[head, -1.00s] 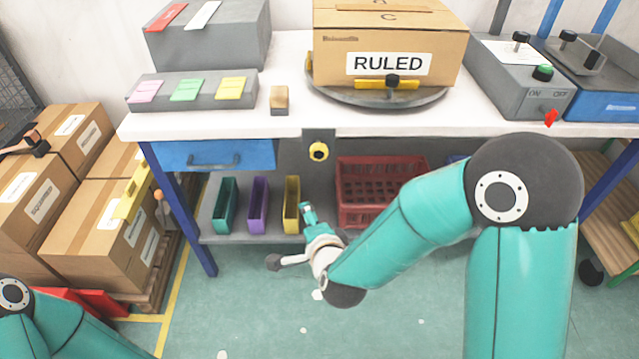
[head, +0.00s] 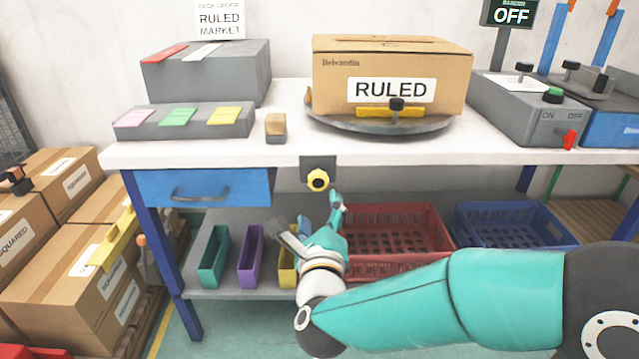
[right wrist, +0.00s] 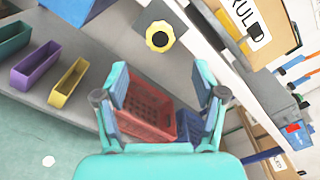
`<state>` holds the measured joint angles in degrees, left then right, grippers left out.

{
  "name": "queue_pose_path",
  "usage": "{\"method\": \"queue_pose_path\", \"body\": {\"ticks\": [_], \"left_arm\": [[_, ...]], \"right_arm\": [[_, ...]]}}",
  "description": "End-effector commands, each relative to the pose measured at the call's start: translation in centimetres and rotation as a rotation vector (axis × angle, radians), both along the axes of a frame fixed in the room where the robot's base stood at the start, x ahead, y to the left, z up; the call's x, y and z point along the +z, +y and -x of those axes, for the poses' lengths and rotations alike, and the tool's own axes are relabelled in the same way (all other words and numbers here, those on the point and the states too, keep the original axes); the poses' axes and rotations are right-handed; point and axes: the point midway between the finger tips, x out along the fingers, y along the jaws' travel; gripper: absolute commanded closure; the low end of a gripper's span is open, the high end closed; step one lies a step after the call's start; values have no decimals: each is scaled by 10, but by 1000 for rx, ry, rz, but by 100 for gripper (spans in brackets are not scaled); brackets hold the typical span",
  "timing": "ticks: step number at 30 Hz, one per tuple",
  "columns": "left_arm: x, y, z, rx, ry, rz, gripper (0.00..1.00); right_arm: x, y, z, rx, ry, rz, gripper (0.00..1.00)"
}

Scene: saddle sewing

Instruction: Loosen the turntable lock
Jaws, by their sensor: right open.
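The turntable lock is a yellow knob (head: 318,180) on a dark plate at the table's front edge, below the turntable (head: 380,122). It also shows in the right wrist view (right wrist: 160,37), above and beyond the fingers. My right gripper (head: 307,216) is open and empty, a little below the knob and apart from it; in the right wrist view its fingers (right wrist: 165,90) stand wide apart. The turntable carries a cardboard box labelled RULED (head: 390,75). A yellow bar with a black knob (head: 396,108) is at its front. My left gripper is not in view.
A blue drawer (head: 205,188) is left of the lock. Narrow bins, a red crate (head: 400,235) and a blue crate (head: 510,222) stand on the lower shelf. A grey control box (head: 525,105) is at the right of the table. Boxes (head: 50,240) are stacked at left.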

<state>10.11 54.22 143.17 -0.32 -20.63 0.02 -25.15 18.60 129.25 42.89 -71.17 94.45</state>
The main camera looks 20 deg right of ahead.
Motion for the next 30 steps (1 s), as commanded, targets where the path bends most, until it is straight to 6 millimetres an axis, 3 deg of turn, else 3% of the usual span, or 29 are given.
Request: {"method": "queue_pose_path", "body": {"ticks": [9,15,28,30], "left_arm": [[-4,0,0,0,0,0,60],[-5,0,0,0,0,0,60],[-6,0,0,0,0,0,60],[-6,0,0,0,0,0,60]], "right_arm": [[-1,-19,-66,-2,1,0,30],[-1,-26,-93,1,1,0,30],[0,-29,-104,3,0,1,30],[0,-29,-104,4,1,1,39]]}}
